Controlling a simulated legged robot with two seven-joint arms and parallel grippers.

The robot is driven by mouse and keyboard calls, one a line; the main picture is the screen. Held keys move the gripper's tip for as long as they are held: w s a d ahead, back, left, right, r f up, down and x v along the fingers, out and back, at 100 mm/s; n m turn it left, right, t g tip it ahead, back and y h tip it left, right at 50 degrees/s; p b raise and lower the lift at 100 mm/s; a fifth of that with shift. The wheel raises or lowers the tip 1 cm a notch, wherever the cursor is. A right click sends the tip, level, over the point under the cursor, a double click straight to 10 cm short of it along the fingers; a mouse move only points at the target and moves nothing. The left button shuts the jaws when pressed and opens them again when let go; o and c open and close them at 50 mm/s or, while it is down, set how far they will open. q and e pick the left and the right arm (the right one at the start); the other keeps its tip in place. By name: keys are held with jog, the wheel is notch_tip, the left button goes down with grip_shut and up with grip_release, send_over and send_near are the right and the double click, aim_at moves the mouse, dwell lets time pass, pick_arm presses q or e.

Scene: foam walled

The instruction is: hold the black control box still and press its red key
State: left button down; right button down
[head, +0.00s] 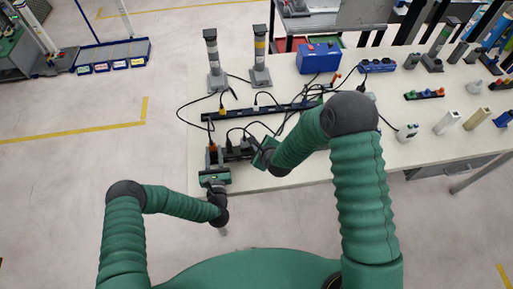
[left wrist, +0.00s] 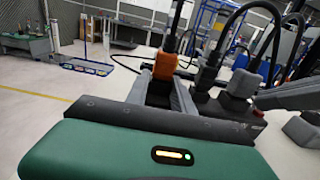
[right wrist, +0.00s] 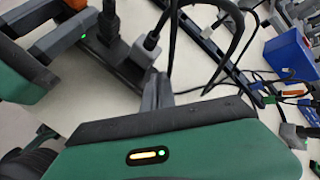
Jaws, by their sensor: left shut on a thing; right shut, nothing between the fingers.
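The black control box (head: 238,152) lies near the front left edge of the table, with dark plugs and cables standing up from it. It also shows in the left wrist view (left wrist: 216,106) and in the right wrist view (right wrist: 122,66). My left gripper (head: 214,160) is shut on the box's left end, beside an orange plug (left wrist: 165,66). My right gripper (head: 258,153) is shut and empty, close to the box's right end; whether it touches cannot be told. A small red spot (left wrist: 258,113), perhaps the red key, shows at the box's near right end in the left wrist view.
A long black power strip (head: 262,108) and loose cables lie behind the box. Small devices crowd the right side. The table (head: 300,176) is bare along its front edge.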

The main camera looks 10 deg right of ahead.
dwell(0.4)
jog(key=shift+r, duration=0.8)
notch_tip(320, 180, up, 5)
dwell(0.4)
dwell(0.4)
pick_arm(q)
jog(key=c, duration=1)
grip_release()
